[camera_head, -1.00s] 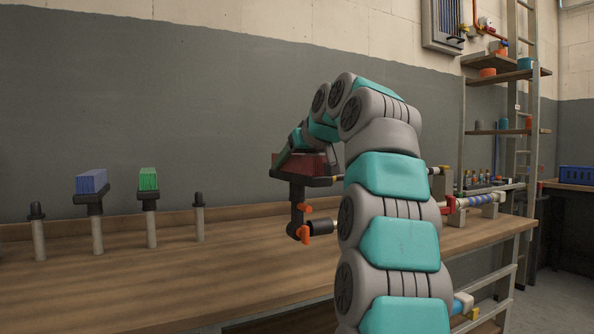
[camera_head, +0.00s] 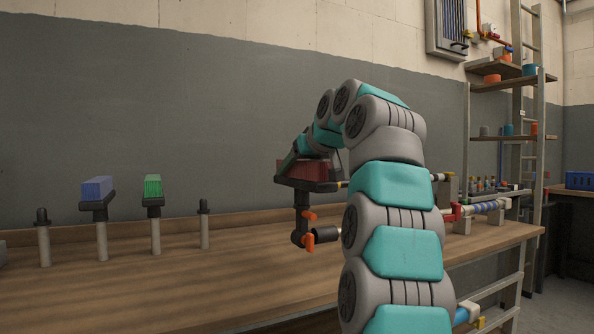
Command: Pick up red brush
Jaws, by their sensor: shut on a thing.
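The red brush (camera_head: 305,171) is a dark red block on a black plate, above the bench and left of my arm. A black neck and elbow with orange levers (camera_head: 307,239) show below it; I cannot tell whether they are part of the brush. My gripper (camera_head: 291,160) comes down to the brush from above and is shut on it. The fingertips are mostly hidden. A blue brush (camera_head: 97,188) and a green brush (camera_head: 153,186) stand upright on posts at the left.
The wooden bench (camera_head: 180,285) has a clear front area. Two short posts with black caps, the left one (camera_head: 44,240) and the right one (camera_head: 204,226), flank the brushes. Shelves and a ladder (camera_head: 540,110) stand at the right.

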